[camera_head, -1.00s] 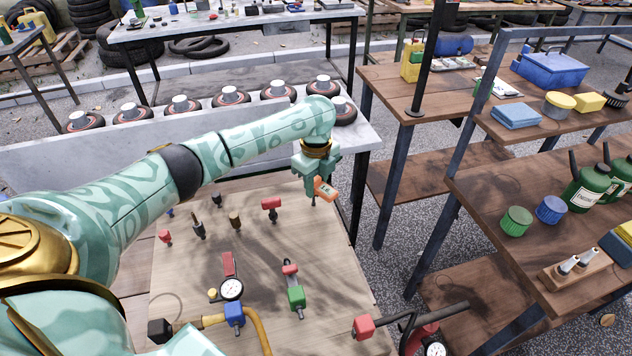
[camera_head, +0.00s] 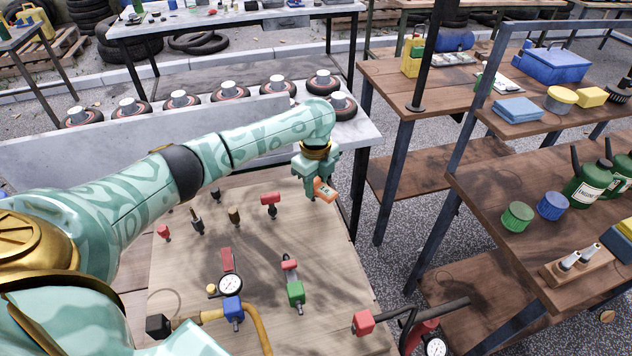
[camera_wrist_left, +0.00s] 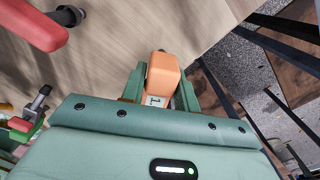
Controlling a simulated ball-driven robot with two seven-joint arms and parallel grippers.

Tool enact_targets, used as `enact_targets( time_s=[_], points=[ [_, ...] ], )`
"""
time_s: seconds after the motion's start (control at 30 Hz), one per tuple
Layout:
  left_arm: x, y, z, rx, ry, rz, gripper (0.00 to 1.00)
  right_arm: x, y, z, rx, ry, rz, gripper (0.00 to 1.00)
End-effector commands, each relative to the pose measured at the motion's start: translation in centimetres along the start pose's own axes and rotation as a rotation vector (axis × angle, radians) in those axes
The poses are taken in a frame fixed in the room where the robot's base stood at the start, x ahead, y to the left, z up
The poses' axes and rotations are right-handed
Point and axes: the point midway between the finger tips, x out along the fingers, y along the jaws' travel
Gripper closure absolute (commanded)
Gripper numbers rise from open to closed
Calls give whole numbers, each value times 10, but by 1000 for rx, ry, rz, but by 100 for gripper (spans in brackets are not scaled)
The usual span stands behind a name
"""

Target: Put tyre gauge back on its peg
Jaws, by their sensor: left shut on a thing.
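The tyre gauge, an orange tool with a small white display (camera_head: 324,190), is held by my left gripper (camera_head: 316,189) near the far right corner of the wooden board (camera_head: 330,270). In the left wrist view the orange gauge (camera_wrist_left: 162,80) sits between the two green fingers, which are shut on it. A peg at that spot cannot be made out; the gripper and gauge may hide it. I cannot tell whether the gauge touches the board. My right gripper is not in view.
A red-headed tool (camera_head: 270,203) hangs on the board left of the gripper. A dial gauge (camera_head: 230,285), a green-and-red tool (camera_head: 295,290) and a blue fitting (camera_head: 233,309) are nearer. Wheels line the white bench (camera_head: 360,137) behind. A brown shelf (camera_head: 470,200) stands right.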

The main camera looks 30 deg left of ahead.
Motion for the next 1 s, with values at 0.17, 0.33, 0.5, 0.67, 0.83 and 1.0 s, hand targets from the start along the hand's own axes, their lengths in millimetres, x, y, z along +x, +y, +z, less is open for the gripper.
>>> enact_targets(
  time_s=[0.17, 0.33, 0.5, 0.67, 0.83, 1.0],
  points=[
    [1, 0, 0, 0, 1, 0, 44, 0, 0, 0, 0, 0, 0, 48],
    [1, 0, 0, 0, 0, 0, 44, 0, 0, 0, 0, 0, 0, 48],
    [-4, 0, 0, 0, 0, -1, 44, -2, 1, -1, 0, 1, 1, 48],
    [-34, 0, 0, 0, 0, -5, 44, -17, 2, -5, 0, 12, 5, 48],
    [-83, -1, 0, 0, 0, -7, 44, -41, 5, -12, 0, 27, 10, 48],
    [-126, 0, 0, 0, -1, -6, 44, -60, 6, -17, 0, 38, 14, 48]
  ],
)
